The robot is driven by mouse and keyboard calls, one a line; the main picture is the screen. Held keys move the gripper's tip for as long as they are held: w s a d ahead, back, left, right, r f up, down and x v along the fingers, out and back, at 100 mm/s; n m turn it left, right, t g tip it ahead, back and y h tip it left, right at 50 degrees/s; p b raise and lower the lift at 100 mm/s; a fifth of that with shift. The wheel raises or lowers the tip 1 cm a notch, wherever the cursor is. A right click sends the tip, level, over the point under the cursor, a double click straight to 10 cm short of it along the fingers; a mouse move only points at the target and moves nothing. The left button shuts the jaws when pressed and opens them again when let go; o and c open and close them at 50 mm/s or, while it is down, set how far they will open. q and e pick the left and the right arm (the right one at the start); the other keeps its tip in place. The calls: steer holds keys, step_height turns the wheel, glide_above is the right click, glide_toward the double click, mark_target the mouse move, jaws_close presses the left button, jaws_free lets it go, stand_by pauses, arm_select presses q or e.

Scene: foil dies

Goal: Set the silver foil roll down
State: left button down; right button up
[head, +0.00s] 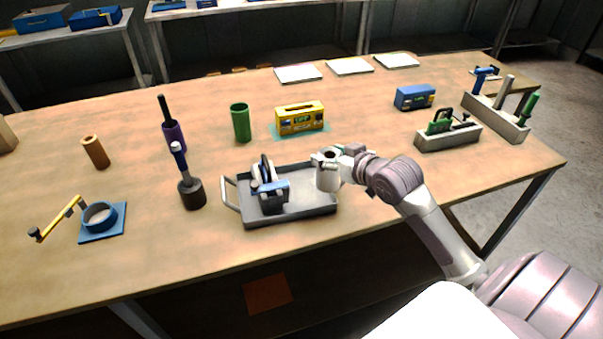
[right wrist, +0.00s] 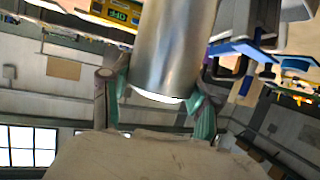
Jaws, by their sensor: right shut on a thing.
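The silver foil roll (head: 327,178) is upright in my right gripper (head: 342,161), at the right end of the grey tray (head: 318,208). In the right wrist view the roll (right wrist: 172,50) is a shiny metal cylinder between the green-padded fingers of the gripper (right wrist: 160,100), which is shut on it. I cannot tell whether the roll's lower end touches the tray. My left gripper is not in view.
A black device with a blue clamp (head: 271,187) stands in the tray's left half. A yellow box (head: 299,118) stands behind the tray on a teal patch. A green cup (head: 241,123) is left of it. Bare table lies right of the tray.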

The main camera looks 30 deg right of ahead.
mark_target(336, 177)
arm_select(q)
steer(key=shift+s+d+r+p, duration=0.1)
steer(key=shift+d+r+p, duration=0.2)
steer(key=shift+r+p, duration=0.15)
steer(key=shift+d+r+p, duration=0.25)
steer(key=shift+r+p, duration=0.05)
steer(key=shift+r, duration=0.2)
arm_select(e)
steer(key=w+f, duration=0.8)
steer(key=shift+f, duration=0.4)
steer(key=shift+a, duration=0.1)
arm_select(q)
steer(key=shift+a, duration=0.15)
arm_select(e)
steer(key=o, duration=1.3)
steer(key=shift+s+f, duration=0.1)
steer(key=shift+o, duration=0.2)
steer(key=shift+s, duration=0.1)
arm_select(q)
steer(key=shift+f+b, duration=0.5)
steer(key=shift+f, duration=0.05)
arm_select(e)
steer(key=v, duration=1.2)
